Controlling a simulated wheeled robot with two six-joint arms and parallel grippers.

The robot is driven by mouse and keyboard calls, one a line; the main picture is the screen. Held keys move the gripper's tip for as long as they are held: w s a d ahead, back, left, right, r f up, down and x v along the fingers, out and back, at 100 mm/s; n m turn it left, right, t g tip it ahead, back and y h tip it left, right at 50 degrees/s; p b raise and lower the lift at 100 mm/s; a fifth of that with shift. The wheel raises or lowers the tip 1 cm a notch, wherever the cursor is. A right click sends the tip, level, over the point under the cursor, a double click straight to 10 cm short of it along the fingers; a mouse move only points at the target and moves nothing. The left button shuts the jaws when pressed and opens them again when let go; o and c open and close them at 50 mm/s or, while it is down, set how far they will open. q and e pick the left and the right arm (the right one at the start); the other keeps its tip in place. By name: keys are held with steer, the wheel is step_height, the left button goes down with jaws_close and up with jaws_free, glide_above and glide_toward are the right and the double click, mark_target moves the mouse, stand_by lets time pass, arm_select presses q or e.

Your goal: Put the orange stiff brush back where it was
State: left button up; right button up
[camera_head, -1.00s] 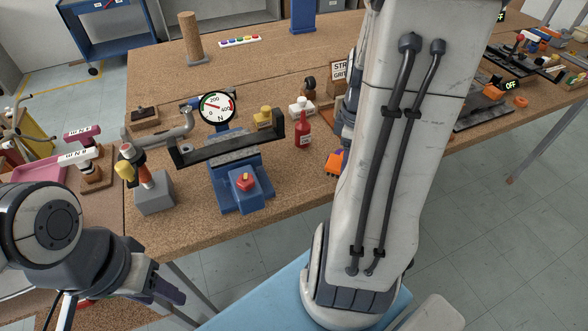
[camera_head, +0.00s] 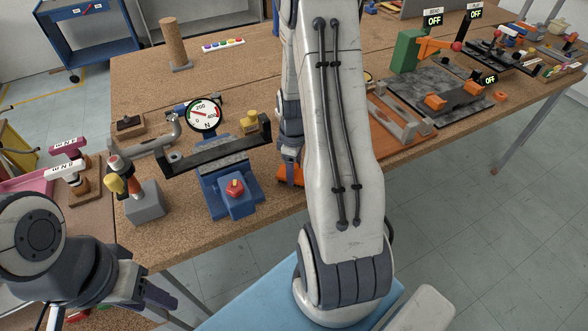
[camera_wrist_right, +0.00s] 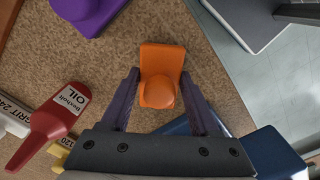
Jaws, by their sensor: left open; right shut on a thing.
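The orange stiff brush (camera_wrist_right: 160,75), a flat block with a rounded knob, is between the fingers of my right gripper (camera_wrist_right: 160,100) in the right wrist view. The right gripper is shut on it. In the head view the orange brush (camera_head: 289,174) shows low beside my right arm, near the bench's front edge. I cannot tell whether it touches the bench. My left gripper (camera_head: 165,298) is open and empty at the lower left, in front of the bench. My right arm hides the bench just behind and right of the brush.
A blue press with a round gauge (camera_head: 205,113) stands left of the brush. The right wrist view shows a red oil bottle (camera_wrist_right: 66,122) and a purple knobbed thing (camera_wrist_right: 85,12) near it. Bare bench (camera_wrist_right: 215,85) lies around the brush.

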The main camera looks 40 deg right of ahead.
steer(key=shift+f, duration=0.2)
steer(key=shift+f, duration=0.15)
steer(key=o, duration=1.3)
steer(key=shift+r, duration=0.2)
